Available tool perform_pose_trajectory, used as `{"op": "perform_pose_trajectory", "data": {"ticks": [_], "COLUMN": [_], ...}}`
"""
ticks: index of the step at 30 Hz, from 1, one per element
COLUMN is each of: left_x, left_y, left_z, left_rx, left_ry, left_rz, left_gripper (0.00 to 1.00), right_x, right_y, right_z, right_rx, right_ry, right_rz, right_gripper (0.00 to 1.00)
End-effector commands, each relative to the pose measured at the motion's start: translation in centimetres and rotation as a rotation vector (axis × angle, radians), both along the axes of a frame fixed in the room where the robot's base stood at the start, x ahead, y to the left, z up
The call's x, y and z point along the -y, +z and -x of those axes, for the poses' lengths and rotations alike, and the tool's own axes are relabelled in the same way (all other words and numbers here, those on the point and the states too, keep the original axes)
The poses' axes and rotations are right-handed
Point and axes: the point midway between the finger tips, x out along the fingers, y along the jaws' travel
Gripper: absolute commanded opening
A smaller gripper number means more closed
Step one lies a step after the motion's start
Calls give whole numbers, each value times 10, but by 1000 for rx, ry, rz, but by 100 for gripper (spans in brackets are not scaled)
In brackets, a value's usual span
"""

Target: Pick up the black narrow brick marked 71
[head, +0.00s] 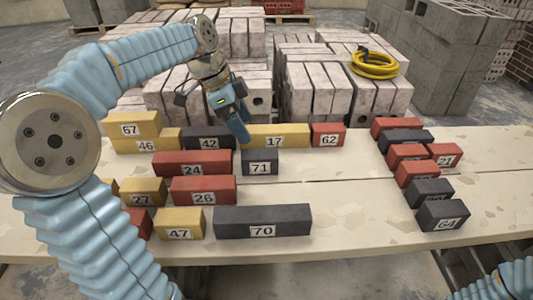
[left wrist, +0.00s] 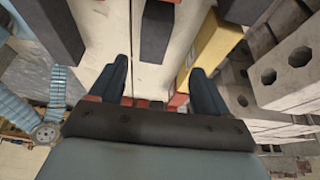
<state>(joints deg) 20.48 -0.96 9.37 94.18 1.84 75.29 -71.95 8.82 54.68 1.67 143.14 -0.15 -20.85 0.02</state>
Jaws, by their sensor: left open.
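The black narrow brick marked 71 (head: 260,156) lies on the pale table, right of red brick 24 (head: 192,158) and in front of yellow brick 17 (head: 280,129). My left gripper (head: 241,134) is open and empty above the table, just behind and left of brick 71, apart from it. In the left wrist view a dark brick that looks like 71 (left wrist: 157,32) lies beyond the open fingers (left wrist: 160,88), between their lines. Its number does not show there. My right gripper is out of view; only part of the arm shows at bottom right.
Black brick 42 (head: 209,138) stands behind left and red brick 62 (head: 328,129) behind right. Long black brick 70 (head: 262,214) lies in front. More red and black bricks, including 64 (head: 443,213), are at right. The table right of brick 71 is clear. Stone blocks stand behind.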

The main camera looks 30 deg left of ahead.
Motion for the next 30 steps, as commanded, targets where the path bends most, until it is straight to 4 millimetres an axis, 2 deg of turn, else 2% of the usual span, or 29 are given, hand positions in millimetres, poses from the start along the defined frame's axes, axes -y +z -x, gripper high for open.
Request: {"op": "perform_pose_trajectory", "data": {"ticks": [1, 6, 14, 21, 25, 30], "left_x": [4, 16, 25, 41, 44, 44], "left_y": [-13, -45, -67, -101, -109, -109], "left_z": [-1, -9, -12, -15, -17, -17], "left_rx": [-5, -4, -3, -3, -2, 0], "left_ry": [-1, -2, 0, 0, 1, 1], "left_rz": [1, 1, 1, 1, 0, 0], "left_gripper": [77, 77, 77, 77, 77, 77], "right_x": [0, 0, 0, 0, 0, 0], "right_y": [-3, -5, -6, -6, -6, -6], "right_z": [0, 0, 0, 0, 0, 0], "right_rx": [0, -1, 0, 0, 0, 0], "right_ry": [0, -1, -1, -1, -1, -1], "right_rz": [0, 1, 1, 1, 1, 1], "right_gripper": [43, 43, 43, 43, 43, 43]}}
